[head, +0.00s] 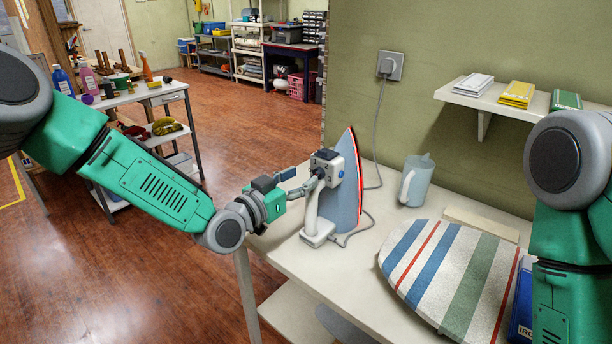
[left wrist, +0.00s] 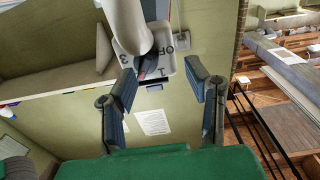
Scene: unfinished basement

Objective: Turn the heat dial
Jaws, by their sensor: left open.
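A clothes iron (head: 347,190) stands upright on the white table (head: 290,262), its soleplate edged in red. Its heat dial (head: 319,171) sits on a pale panel (head: 327,158) on the iron. In the left wrist view the panel (left wrist: 172,72) shows OFF and number marks, with the dark dial (left wrist: 148,68) partly hidden behind the pale handle (left wrist: 127,25). My left gripper (head: 312,183) is open in front of the dial. Its fingers (left wrist: 167,88) are spread on either side of the panel in the wrist view. I cannot tell whether they touch it. My right gripper is out of view.
A striped ironing board (head: 450,275) and a pale jug (head: 415,182) are on the table right of the iron. A cord runs to the wall socket (head: 390,66). A shelf (head: 490,97) holds small boxes. A cart (head: 140,95) stands at left; open floor lies between.

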